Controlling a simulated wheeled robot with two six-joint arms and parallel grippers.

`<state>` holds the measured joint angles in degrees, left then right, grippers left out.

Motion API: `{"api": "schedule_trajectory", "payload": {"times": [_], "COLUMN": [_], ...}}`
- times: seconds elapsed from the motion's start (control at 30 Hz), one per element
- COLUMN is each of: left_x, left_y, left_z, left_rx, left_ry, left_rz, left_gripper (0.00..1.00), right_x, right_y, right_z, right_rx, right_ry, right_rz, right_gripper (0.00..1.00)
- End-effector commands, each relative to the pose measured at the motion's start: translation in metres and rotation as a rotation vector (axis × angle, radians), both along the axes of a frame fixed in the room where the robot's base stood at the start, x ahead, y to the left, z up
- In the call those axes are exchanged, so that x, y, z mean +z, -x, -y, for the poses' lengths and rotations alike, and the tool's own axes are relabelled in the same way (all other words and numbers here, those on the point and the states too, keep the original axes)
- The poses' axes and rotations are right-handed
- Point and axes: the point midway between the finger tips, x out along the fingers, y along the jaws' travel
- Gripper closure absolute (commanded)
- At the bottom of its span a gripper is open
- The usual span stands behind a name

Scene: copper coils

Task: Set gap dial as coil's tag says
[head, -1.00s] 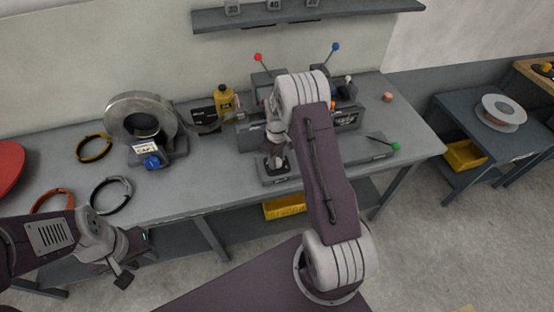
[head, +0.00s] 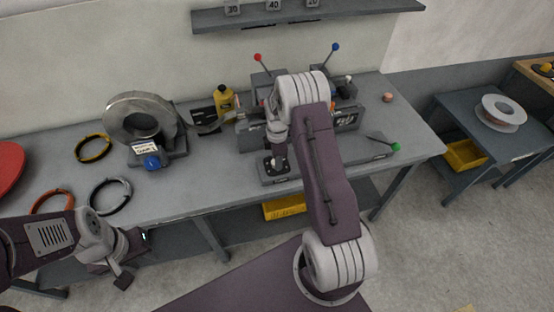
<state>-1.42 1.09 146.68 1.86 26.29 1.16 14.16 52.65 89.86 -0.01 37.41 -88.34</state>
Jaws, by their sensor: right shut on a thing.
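The copper-task coil (head: 140,115) is a large grey metal coil standing on a holder at the left of the bench. Its white tag (head: 145,148) hangs at the front above a blue knob (head: 152,163); the lettering is too small to read surely. The grey machine (head: 345,118) stands at the bench's middle, partly behind my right arm. My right gripper (head: 279,160) points down at the machine's front left plate and is shut on the gap dial, which it mostly hides. My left gripper (head: 130,262) hangs before the bench's front edge, away from everything; its finger opening is unclear.
Yellow (head: 93,148), black (head: 110,195) and orange (head: 52,202) rings lie on the bench's left. A yellow bottle (head: 225,100) stands behind. A shelf (head: 300,16) with numbered blocks hangs above.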

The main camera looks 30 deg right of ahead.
Motion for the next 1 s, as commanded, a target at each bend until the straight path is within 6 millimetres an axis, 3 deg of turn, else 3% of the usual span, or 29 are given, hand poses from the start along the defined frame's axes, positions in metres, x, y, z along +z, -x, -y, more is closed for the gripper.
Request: {"api": "schedule_trajectory", "payload": {"times": [0.4,1.0], "left_x": [-0.0009,-0.0009], "left_y": [0.0,0.0], "left_z": [0.0,0.0], "left_rx": [0.0,0.0], "left_ry": [0.0,0.0], "left_rz": [0.0,0.0], "left_gripper": [0.64,0.64], "right_x": [-0.0036,-0.0037], "right_y": [0.0041,0.0043], "right_z": [-0.0017,-0.0017], "right_rx": [0.21,0.253], "right_ry": [-0.005,-0.005], "right_rz": [-0.013,-0.013], "right_gripper": [1.0,1.0]}}
